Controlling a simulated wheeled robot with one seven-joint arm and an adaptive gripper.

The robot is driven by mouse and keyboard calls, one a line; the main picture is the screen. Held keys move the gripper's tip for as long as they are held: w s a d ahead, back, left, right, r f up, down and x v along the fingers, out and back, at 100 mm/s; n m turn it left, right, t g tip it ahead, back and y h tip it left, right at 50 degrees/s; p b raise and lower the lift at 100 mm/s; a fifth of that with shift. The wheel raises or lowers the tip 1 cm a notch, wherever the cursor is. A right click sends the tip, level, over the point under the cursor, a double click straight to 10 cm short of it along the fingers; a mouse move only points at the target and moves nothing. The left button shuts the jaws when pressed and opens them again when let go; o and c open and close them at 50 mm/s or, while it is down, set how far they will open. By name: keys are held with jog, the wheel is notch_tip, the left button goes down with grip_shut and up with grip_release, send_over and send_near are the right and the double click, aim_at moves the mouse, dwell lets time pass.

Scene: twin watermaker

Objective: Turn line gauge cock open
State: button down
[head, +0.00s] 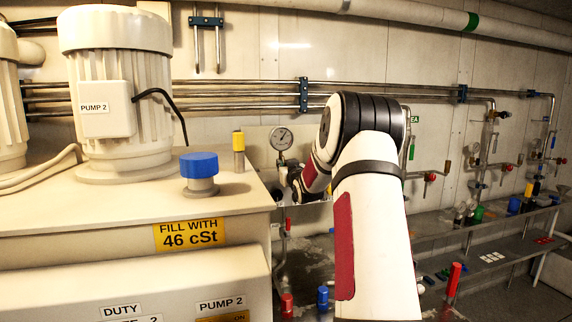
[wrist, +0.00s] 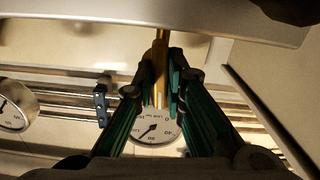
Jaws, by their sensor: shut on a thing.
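In the wrist view a narrow brass-yellow bar (wrist: 160,50), apparently the handle of the line gauge cock, stands between the fingertips. My gripper (wrist: 162,78) is shut on it, with a dark green finger on each side. A round white gauge (wrist: 155,132) shows behind and below the bar, partly covered by the fingers. In the head view a round gauge (head: 281,138) is on the wall just left of my arm. My arm hides the fingers and the cock there, so the cock's angle cannot be told.
A second gauge (wrist: 14,108) is at the left of the wrist view. A pale panel edge (wrist: 80,22) crosses above the fingers. In the head view, the tank with a blue cap (head: 199,166) stands close left of my arm; shelves (head: 470,222) lie to the right.

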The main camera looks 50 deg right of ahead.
jog(key=shift+f+m, duration=0.1)
jog(key=shift+m, duration=0.5)
jog(key=shift+p, duration=0.3)
jog(key=c, duration=1.6)
grip_release()
jog(key=shift+c, duration=0.2)
jog(key=v, duration=1.2)
